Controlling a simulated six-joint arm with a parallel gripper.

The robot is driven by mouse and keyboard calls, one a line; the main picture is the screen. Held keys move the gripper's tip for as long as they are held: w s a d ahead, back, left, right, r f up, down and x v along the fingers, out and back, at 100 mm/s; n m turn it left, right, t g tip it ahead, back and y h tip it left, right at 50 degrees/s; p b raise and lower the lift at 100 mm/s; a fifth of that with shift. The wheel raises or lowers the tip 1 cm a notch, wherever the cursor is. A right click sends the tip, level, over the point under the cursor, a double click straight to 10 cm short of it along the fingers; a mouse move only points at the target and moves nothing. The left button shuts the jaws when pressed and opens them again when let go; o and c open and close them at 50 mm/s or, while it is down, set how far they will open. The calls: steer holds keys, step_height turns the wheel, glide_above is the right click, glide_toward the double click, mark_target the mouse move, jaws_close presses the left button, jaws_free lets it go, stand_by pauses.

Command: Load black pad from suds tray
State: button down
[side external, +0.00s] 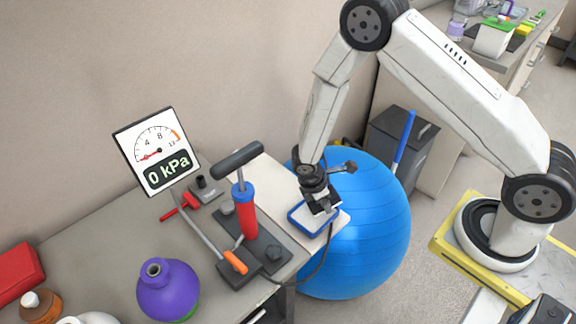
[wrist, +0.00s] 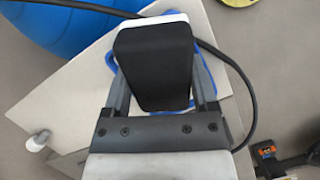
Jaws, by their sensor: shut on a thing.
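In the wrist view a black pad (wrist: 153,68) sits between the two fingers of my gripper (wrist: 153,55), which is shut on it. Behind the pad is the suds tray (wrist: 208,76), with a blue rim; a white strip shows past the pad's far end. In the side external view my gripper (side external: 320,204) points down over the blue-rimmed tray (side external: 304,228) at the right end of the bench. There the pad is mostly hidden by the fingers. I cannot tell whether the pad touches the tray.
A large blue ball (side external: 375,235) is right beside the tray. A red pump (side external: 248,215) with a black handle stands to the left, its black hose passing near the tray. A gauge (side external: 157,150) reads 0 kPa.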

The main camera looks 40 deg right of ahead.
steer(key=shift+r, duration=3.3)
steer(key=shift+y, duration=0.3)
steer(key=shift+t+y, duration=0.5)
steer(key=shift+y, duration=0.6)
steer(key=shift+y, duration=0.5)
